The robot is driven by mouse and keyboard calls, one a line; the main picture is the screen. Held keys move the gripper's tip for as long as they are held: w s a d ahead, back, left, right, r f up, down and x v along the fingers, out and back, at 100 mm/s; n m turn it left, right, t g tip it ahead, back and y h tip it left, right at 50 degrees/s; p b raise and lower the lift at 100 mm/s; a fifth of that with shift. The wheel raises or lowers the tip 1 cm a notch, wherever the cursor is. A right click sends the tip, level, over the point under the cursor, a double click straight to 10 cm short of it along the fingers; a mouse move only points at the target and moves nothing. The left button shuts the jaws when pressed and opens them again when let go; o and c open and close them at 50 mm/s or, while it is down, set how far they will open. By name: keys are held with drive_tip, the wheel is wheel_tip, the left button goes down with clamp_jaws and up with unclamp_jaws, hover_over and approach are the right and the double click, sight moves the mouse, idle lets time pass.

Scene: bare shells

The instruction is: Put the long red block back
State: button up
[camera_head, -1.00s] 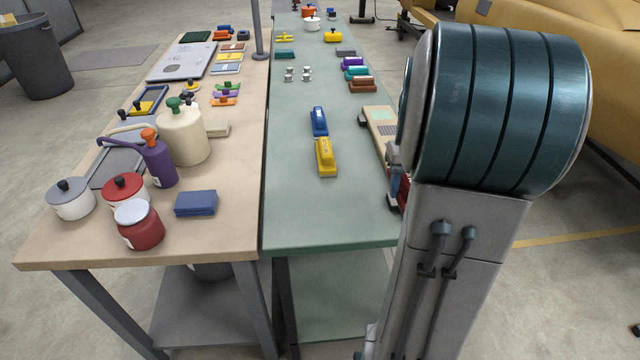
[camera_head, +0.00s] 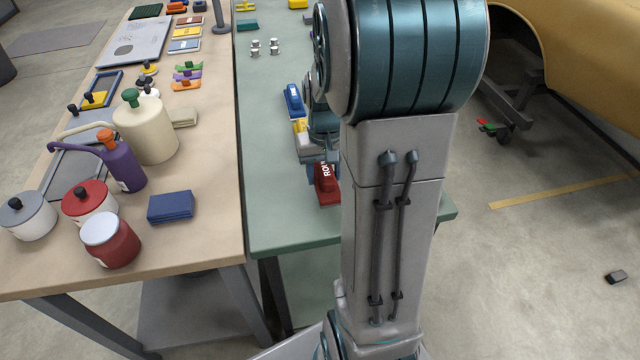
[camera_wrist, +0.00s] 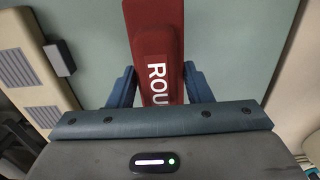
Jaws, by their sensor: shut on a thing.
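The long red block (camera_head: 327,188) with white lettering is over the green table (camera_head: 275,215), near its front edge. In the wrist view the red block (camera_wrist: 155,35) lies lengthwise between the two blue fingers of my gripper (camera_wrist: 160,88), which is shut on it. In the head view my gripper (camera_head: 322,165) is partly hidden by my arm. A blue block (camera_head: 293,100) and a partly hidden yellow block (camera_head: 299,128) lie beyond the red one, roughly in line with it. I cannot tell whether the red block touches the tabletop.
A beige case with a grey grille (camera_wrist: 18,68) is at the left of the wrist view. Small grey metal pieces (camera_head: 265,47) stand farther back. The wooden table (camera_head: 205,235) at left holds pots, bottles and a dark blue block (camera_head: 171,206). The green tabletop left of the row is clear.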

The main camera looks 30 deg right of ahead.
drive_tip(key=shift+w+a+f, duration=0.15)
drive_tip(key=shift+a+f, duration=0.05)
drive_tip(key=shift+a, duration=0.15)
drive_tip(key=shift+a+f, duration=0.1)
drive_tip(key=shift+f, duration=1.95)
drive_tip(key=shift+f, duration=0.1)
drive_tip(key=shift+f, duration=0.15)
drive_tip(key=o, duration=0.9)
